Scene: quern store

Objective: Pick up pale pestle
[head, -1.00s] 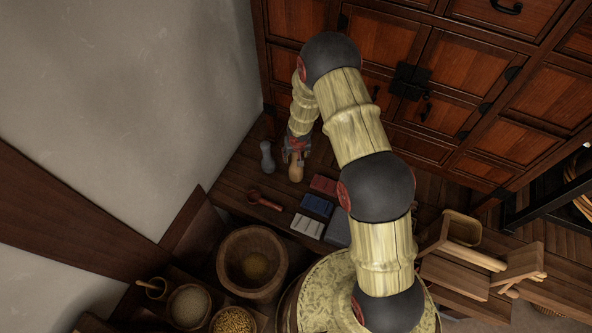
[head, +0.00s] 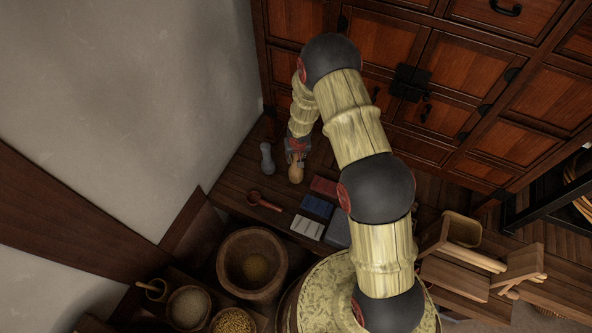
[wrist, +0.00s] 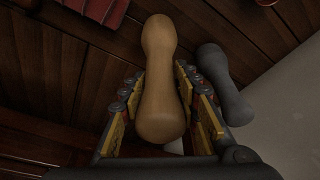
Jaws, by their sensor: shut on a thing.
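The pale pestle (head: 296,173) is a light tan wooden piece with rounded ends and a narrower waist. In the wrist view the pale pestle (wrist: 162,85) lies between the two finger pads. My gripper (head: 297,152) is shut on it; in the wrist view my gripper (wrist: 165,105) has a finger on each side of it. The grey pestle also shows in the wrist view (wrist: 224,84), close outside the right finger.
A large wooden mortar (head: 252,262) stands nearer. The plaster wall (head: 170,100) is close on the left, the cabinet (head: 460,80) behind.

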